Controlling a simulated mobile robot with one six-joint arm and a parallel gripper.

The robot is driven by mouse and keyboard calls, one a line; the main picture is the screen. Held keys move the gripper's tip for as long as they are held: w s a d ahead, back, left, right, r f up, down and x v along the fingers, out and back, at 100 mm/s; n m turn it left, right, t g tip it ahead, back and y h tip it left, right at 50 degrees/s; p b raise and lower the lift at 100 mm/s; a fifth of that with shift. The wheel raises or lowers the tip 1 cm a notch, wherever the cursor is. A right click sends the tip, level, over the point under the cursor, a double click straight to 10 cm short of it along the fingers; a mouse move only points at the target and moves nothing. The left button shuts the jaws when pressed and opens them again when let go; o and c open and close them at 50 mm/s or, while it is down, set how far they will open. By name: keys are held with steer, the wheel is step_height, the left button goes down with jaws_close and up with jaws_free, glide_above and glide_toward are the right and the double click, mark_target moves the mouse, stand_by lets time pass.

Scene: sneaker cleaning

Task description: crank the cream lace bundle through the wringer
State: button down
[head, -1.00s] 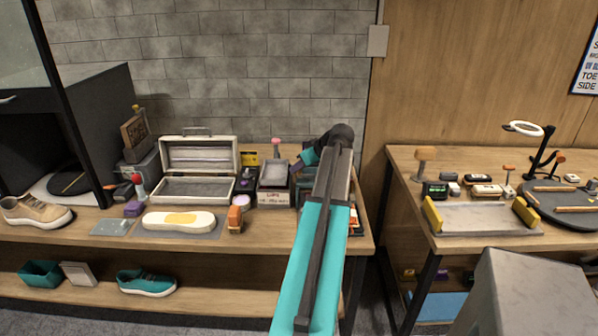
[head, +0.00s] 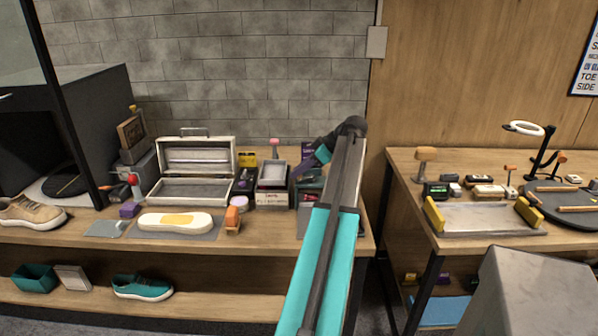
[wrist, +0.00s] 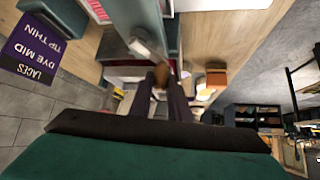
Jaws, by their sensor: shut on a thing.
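My gripper (wrist: 160,90) is shut on the brown crank knob (wrist: 161,74) in the wrist view. A pale metal crank arm (wrist: 143,48) shows just beyond the knob. Teal parts of what looks like the wringer (wrist: 146,18) stand at the top of the wrist view. In the head view my gripper (head: 300,168) is small and dark, at the back right of the left bench. The wringer (head: 310,190) there is mostly hidden behind my arm. I cannot make out the cream lace bundle in either view.
A purple lace card (wrist: 40,48) stands near the wall. Left of my arm are a grey-topped box (head: 272,178), an open white case (head: 190,188), an orange-topped item (head: 233,218) and a sole on a mat (head: 175,222). A second bench (head: 400,165) stands right, across a gap.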

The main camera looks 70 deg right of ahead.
steer(key=shift+s, duration=0.1)
steer(key=c, duration=1.7)
jaws_free()
steer(key=shift+o, duration=0.2)
steer(key=b+v, duration=0.1)
steer(key=v, duration=1.2)
steer(key=shift+s+r+b, duration=0.25)
steer(key=shift+r+b, duration=0.05)
steer(key=shift+b, duration=0.1)
steer(key=shift+d, duration=0.1)
